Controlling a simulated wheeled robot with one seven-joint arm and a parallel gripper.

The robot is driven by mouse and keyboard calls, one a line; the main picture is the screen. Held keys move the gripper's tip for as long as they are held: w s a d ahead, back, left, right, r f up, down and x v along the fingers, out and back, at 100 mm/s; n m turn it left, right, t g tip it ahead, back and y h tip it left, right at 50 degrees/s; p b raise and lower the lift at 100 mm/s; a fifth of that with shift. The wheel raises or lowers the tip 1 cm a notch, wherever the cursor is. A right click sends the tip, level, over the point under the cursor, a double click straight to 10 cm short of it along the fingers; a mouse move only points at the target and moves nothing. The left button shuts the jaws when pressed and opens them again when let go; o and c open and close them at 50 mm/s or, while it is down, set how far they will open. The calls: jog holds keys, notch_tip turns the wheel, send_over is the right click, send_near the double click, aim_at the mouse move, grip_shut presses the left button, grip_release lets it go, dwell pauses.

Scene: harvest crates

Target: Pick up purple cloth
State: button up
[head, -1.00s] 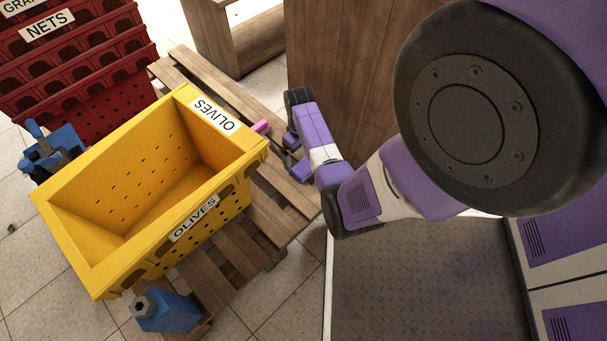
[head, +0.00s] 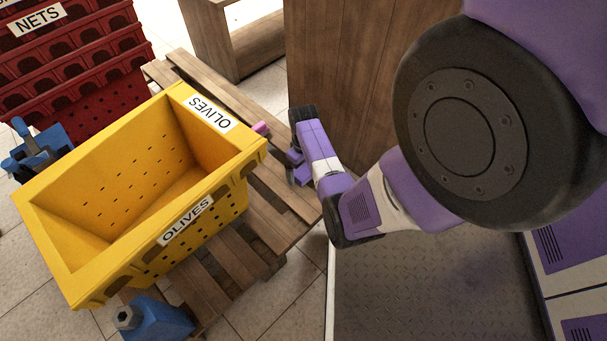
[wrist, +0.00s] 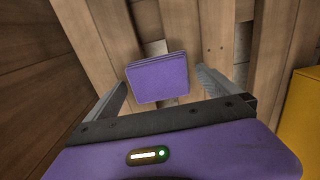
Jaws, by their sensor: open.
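The purple cloth (wrist: 158,77) is a flat folded rectangle in the middle of the wrist view. It lies over the wooden slats and lines up between my two fingers. My gripper (wrist: 161,82) is open, with a dark finger on each side of the cloth and a visible gap to each. I cannot tell how far above the cloth the fingers are. In the head view my gripper (head: 293,158) hangs low over the pallet, right of the yellow crate, and is small and partly hidden by my arm.
The yellow OLIVES crate (head: 90,280) stands on the wooden pallet (head: 240,262). A pink item (head: 261,128) shows just behind its right corner. Red crates (head: 75,100) are stacked at the upper left. A wooden cabinet (head: 345,70) stands close behind my gripper.

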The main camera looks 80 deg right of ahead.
aim_at(304, 171)
jog(key=c, duration=1.3)
jog(key=shift+r, duration=0.2)
notch_tip(304, 171, up, 20)
jog(key=p, duration=1)
jog(key=shift+f, duration=0.15)
jog(key=o, duration=0.7)
jog(key=c, duration=0.5)
jog(key=shift+a, duration=0.1)
